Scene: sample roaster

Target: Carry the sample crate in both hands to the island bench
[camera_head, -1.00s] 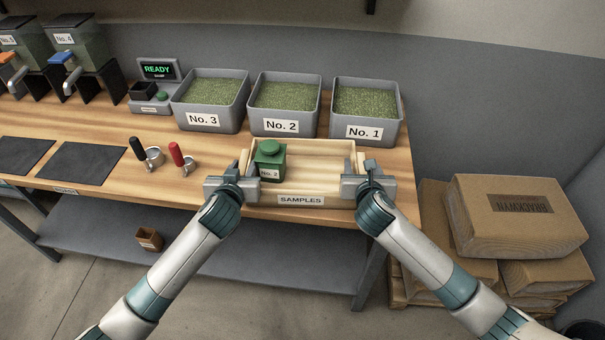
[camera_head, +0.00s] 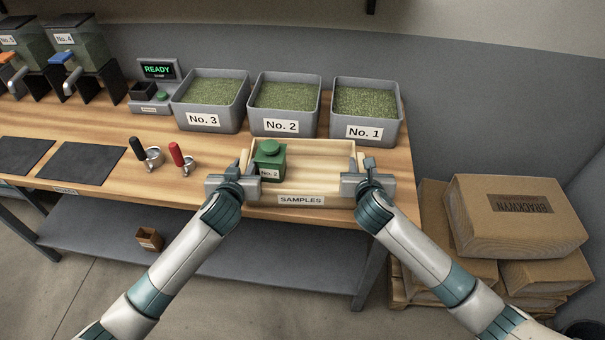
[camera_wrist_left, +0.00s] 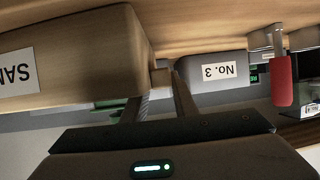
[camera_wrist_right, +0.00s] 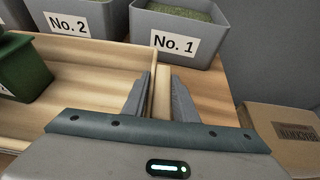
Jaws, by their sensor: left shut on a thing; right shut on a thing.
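The wooden sample crate (camera_head: 318,185), labelled SAMPLES, is at the bench's front edge in the head view. A green canister (camera_head: 270,160) labelled No. 2 stands in its left part; the rest of the crate is empty. My left gripper (camera_head: 241,180) is shut on the crate's left end. In the left wrist view the crate (camera_wrist_left: 90,60) is beside its fingers. I cannot tell whether the crate touches the bench. The island bench is not in view.
Grey bins No. 3 (camera_head: 210,122), No. 2 (camera_head: 283,127) and No. 1 (camera_head: 366,132) stand behind the crate. Stacked cardboard boxes (camera_head: 520,225) stand on the floor right of the bench.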

